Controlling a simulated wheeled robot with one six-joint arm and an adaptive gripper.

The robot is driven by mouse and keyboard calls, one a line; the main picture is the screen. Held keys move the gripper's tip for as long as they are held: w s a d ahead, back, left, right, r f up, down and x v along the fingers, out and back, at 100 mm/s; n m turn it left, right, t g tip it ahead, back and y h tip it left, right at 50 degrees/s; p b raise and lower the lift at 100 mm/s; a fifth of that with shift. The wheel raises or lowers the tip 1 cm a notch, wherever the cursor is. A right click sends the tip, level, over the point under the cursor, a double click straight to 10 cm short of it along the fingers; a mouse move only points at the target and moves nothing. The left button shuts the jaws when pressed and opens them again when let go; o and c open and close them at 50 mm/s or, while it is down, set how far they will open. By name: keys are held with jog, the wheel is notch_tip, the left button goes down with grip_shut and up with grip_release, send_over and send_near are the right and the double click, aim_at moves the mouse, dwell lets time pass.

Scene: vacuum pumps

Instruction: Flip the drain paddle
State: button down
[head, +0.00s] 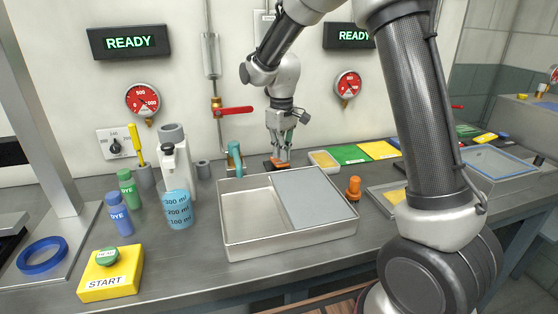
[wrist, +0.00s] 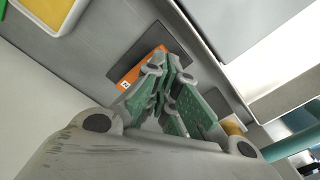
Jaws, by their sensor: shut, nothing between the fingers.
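The drain paddle appears to be the small orange piece (wrist: 128,80) with a white label, on a dark plate (wrist: 160,37) on the bench, in the wrist view. In the head view the orange piece (head: 274,165) shows at the back of the bench, behind the metal tray. My gripper (head: 281,158) points down right at it. In the wrist view my gripper (wrist: 167,68) is shut and empty, its green-padded fingers together over the orange piece and hiding part of it. I cannot tell whether the fingertips touch it.
A two-part metal tray (head: 232,243) stands in front of my gripper. A teal-topped post (head: 235,155) stands to its left, and a small yellow-filled tray (head: 324,160) to its right. A red valve lever (head: 234,110) is on the wall pipe. An orange knob (head: 354,187) stands beside the metal tray.

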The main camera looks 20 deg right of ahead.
aim_at(282, 163)
jog(key=shift+f, duration=1.1)
dwell(0.4)
jog(key=shift+r, duration=3.5)
jog(key=shift+s+f+m, duration=0.2)
jog(key=shift+m, duration=0.1)
jog(key=s+d+r+m+t, duration=0.1)
jog(key=s+d+r, duration=0.2)
jog(key=s, duration=0.7)
jog(key=s+d+r+m+t, duration=0.2)
jog(key=s+d+r, duration=0.1)
jog(key=s+d, duration=0.4)
jog(key=s+d+r+m+t, duration=0.1)
jog(key=s+d, duration=0.4)
jog(key=s, duration=0.7)
jog(key=shift+s+r+m, duration=0.3)
jog(key=shift+r+m, duration=0.4)
jog(key=shift+r, duration=0.25)
